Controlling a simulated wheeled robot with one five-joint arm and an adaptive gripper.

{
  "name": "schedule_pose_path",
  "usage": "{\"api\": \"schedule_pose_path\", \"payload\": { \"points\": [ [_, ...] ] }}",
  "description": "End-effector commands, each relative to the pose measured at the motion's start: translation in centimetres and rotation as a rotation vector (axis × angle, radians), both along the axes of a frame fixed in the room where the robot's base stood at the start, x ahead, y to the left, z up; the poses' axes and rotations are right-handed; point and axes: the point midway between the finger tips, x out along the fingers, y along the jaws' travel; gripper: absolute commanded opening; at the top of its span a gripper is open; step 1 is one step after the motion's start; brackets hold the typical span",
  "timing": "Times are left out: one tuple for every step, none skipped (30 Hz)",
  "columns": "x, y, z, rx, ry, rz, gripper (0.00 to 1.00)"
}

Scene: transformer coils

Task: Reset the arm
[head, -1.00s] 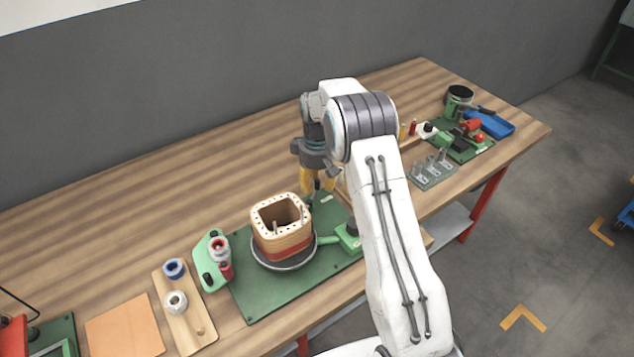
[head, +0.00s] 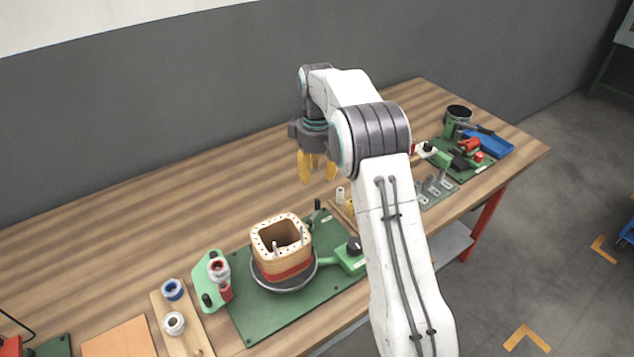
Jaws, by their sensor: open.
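My gripper (head: 317,178) hangs from my white arm above the table, with yellow fingers pointing down. It is open and empty, behind the coil and apart from it. The square coil (head: 281,247), tan with a red band and a hollow centre, stands upright on a round dark plate on the green board (head: 258,323). My arm hides part of the table to the right of the coil.
A green holder with spools (head: 211,282) stands left of the coil, beside a wooden strip with two rolls (head: 173,291). At the right are small clamps (head: 432,187), a blue tray (head: 488,146) and a black pot (head: 458,113). The wooden table's back left is clear.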

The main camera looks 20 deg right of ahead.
Motion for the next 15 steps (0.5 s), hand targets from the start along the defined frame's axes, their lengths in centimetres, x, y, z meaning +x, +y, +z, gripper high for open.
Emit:
{"api": "schedule_pose_path", "payload": {
  "points": [
    [0.03, 0.0, 0.37, -0.001, -0.001, 0.0, 0.39],
    [0.01, 0.0, 0.53, 0.0, -0.001, 0.0, 0.39],
    [-0.01, 0.01, 0.72, 0.0, 0.0, 0.0, 0.39],
    [-0.01, 0.01, 0.83, 0.0, 0.0, 0.0, 0.39],
    [-0.01, 0.01, 0.93, 0.0, 0.0, 0.0, 0.39],
    [-0.01, 0.01, 1.01, 0.0, 0.0, 0.0, 0.39],
    [-0.01, 0.01, 1.05, 0.0, 0.0, 0.0, 0.39],
    [-0.01, 0.01, 1.08, 0.0, 0.0, 0.0, 0.39],
    [-0.02, 0.0, 1.1, 0.0, 0.0, 0.0, 0.39],
    [-0.02, 0.0, 1.1, 0.0, 0.0, 0.0, 0.39],
    [-0.02, 0.0, 1.1, 0.0, 0.0, 0.0, 0.39],
    [-0.03, 0.01, 1.1, 0.0, 0.0, 0.0, 0.39],
    [-0.03, 0.01, 1.09, 0.0, 0.0, 0.0, 0.39],
    [-0.03, 0.01, 1.09, 0.0, 0.0, 0.0, 0.39],
    [-0.03, 0.01, 1.09, 0.0, 0.0, 0.0, 0.39]
  ]
}}
